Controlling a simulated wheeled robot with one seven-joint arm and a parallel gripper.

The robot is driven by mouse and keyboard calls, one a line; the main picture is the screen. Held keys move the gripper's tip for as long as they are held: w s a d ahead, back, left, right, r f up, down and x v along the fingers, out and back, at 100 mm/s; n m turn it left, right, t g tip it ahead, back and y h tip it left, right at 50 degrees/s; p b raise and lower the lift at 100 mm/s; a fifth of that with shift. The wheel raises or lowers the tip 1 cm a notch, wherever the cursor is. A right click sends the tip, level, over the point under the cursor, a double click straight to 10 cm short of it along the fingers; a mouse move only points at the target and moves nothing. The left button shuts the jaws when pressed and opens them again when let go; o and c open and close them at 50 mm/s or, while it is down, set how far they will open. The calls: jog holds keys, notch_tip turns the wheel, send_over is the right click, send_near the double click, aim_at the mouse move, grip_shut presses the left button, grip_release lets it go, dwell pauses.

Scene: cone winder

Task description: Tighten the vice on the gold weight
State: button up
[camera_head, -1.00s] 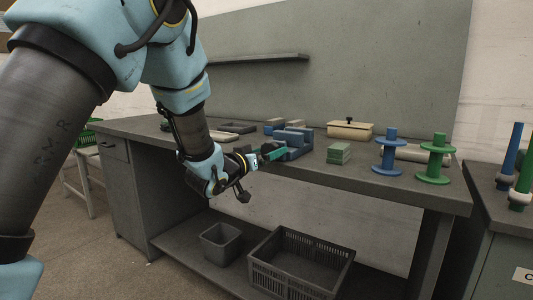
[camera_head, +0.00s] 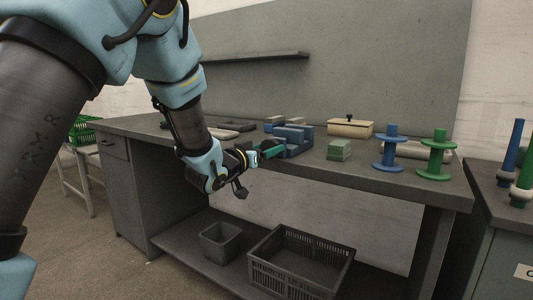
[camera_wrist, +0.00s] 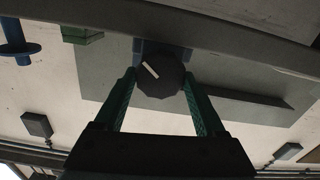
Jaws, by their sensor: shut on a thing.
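The blue vice (camera_head: 296,140) stands near the front edge of the grey workbench (camera_head: 350,170). Its dark round knob (camera_wrist: 158,76) faces the wrist camera and carries a white line, slanting from upper left to lower right. My gripper (camera_head: 269,151) has green fingers and reaches the vice from the front left. In the wrist view its two fingers (camera_wrist: 160,88) lie on either side of the knob, shut on it. The vice body (camera_wrist: 162,46) shows only a little behind the knob. I cannot make out the gold weight in either view.
A green block stack (camera_head: 339,150), a blue spool (camera_head: 390,150) and a green spool (camera_head: 436,155) stand right of the vice. A beige lidded box (camera_head: 350,128) is behind. Below the bench are a grey bin (camera_head: 221,242) and a black crate (camera_head: 300,262).

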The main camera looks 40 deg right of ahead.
jog(key=shift+m+b, duration=0.35)
jog(key=shift+m, duration=0.35)
jog(key=o, duration=1.3)
jog(key=shift+a, duration=0.1)
jog(key=v, duration=1)
jog(key=shift+s+a+b, duration=0.1)
jog(key=shift+a+b, duration=0.2)
jog(key=shift+b, duration=0.05)
